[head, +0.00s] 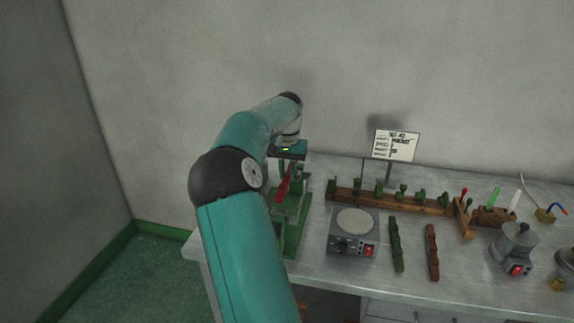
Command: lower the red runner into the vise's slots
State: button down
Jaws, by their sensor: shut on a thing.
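The red runner (285,183) shows as a narrow, tilted red piece just below my gripper (285,168) at the left end of the bench. My gripper is shut on it, though the fingertips are small and partly hidden. The green vise (291,232) stands below and around the red piece, partly covered by my teal arm. The vise's slots are too small and hidden to make out, so I cannot tell whether the runner touches them.
A hotplate (355,222) stands right of the vise. A wooden rack (410,204) with several green pieces lies behind it. A green strip (396,245) and a brown strip (432,252) lie on the bench.

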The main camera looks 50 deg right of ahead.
aim_at(287, 176)
jog(key=shift+f, duration=0.9)
jog(key=shift+f, duration=1.55)
dwell(1.0)
jog(key=c, duration=1.2)
grip_release()
jog(key=shift+r, duration=0.1)
notch_tip(287, 176, up, 13)
jog(key=shift+r, duration=0.3)
